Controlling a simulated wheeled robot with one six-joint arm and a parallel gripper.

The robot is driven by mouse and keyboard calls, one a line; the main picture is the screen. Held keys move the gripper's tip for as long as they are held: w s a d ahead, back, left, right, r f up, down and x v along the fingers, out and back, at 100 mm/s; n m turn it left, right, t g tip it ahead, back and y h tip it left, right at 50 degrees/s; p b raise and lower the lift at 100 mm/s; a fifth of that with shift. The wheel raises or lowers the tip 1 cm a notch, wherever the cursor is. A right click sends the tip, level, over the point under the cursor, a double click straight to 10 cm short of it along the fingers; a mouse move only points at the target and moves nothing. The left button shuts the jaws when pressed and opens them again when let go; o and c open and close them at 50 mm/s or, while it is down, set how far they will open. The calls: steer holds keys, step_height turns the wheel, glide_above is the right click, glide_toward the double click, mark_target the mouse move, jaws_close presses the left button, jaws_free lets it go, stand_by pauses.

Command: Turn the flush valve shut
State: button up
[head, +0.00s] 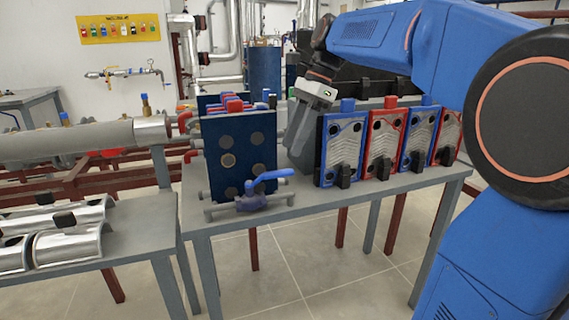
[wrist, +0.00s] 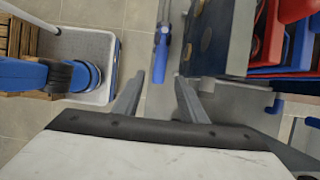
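The flush valve (head: 250,203) sits on a grey pipe at the table's front edge, before the dark blue plate exchanger (head: 228,155). Its blue lever (head: 271,177) points right and slightly up in the head view. In the wrist view the lever (wrist: 161,55) runs up and down, its near end in line with the gap between my fingertips. My gripper (head: 300,135) is right of the exchanger and above the table in the head view. In the wrist view my gripper (wrist: 160,78) is open, with nothing held. I cannot tell its depth from the lever.
Blue and red plates (head: 384,142) stand in a row on the right of the grey table (head: 325,202). Silver pipe shells (head: 68,247) lie on a lower table at left. A large insulated pipe (head: 65,140) runs behind it. The floor before the table is clear.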

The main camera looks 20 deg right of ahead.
mark_target(281, 170)
steer(key=x, duration=0.6)
steer(key=shift+a+f, duration=0.2)
steer(key=shift+f, duration=0.1)
jaws_close()
